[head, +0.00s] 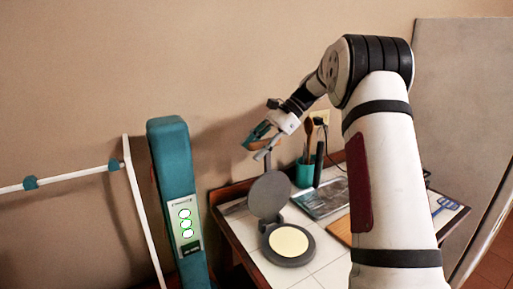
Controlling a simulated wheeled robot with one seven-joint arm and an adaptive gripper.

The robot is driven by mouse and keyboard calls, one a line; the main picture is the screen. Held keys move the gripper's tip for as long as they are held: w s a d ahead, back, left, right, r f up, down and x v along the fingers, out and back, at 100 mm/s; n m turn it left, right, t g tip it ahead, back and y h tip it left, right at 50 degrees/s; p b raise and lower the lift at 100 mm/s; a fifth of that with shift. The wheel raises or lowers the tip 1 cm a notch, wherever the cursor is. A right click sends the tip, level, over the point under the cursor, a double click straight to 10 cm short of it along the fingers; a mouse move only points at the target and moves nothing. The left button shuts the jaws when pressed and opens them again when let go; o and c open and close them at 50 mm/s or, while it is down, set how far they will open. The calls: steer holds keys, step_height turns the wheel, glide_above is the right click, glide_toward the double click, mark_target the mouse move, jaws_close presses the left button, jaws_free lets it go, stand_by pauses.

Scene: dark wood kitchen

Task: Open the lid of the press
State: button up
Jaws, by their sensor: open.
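The press stands on the white tiled counter. Its dark grey round lid (270,195) is raised and tilted well up from the base. The round grey base (291,262) lies flat, with a pale cream disc (289,240) showing on it. My gripper (257,142) is open, close to the wall and just above the top of the lid. A thin grey piece between the gripper and the lid could be a finger or the lid's handle. I cannot tell whether the gripper touches the lid.
A teal cup of utensils (305,174) and a dark bottle (319,164) stand behind the press. A teal post (175,200) stands left of the counter. The front tiles are clear.

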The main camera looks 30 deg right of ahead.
steer(key=v, duration=1.2)
steer(key=shift+d, duration=0.1)
